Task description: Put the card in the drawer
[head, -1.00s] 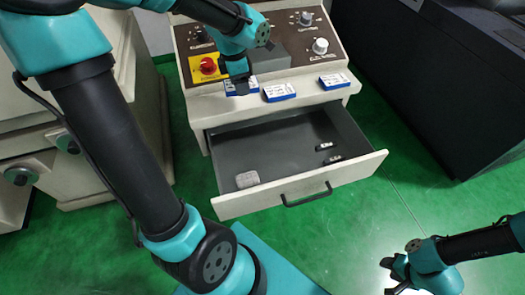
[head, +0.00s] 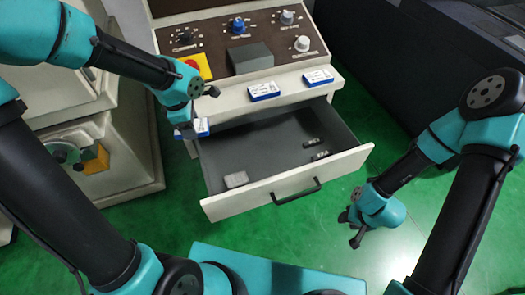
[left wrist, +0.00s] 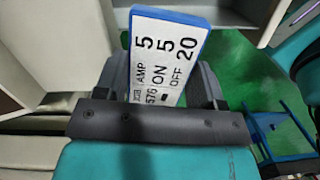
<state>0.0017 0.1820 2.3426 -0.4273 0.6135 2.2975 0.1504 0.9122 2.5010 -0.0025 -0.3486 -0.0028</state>
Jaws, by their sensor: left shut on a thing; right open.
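My left gripper (head: 187,132) is shut on a blue-edged white card (head: 203,128). It holds the card at the left rear side of the open drawer (head: 345,162). In the left wrist view the card (left wrist: 165,55) stands up between the fingers and bears printed numbers with AMP, ON and OFF. I cannot tell whether the card is over the drawer or just outside its left wall. My right gripper (head: 352,228) is open and empty, low over the green floor, right of the drawer.
Two similar cards (head: 264,91) (head: 318,77) lie on the ledge above the drawer. Inside the drawer are a grey block (head: 236,179) at front left and two small dark items (head: 312,142) (head: 320,155) at right. The drawer's middle is clear.

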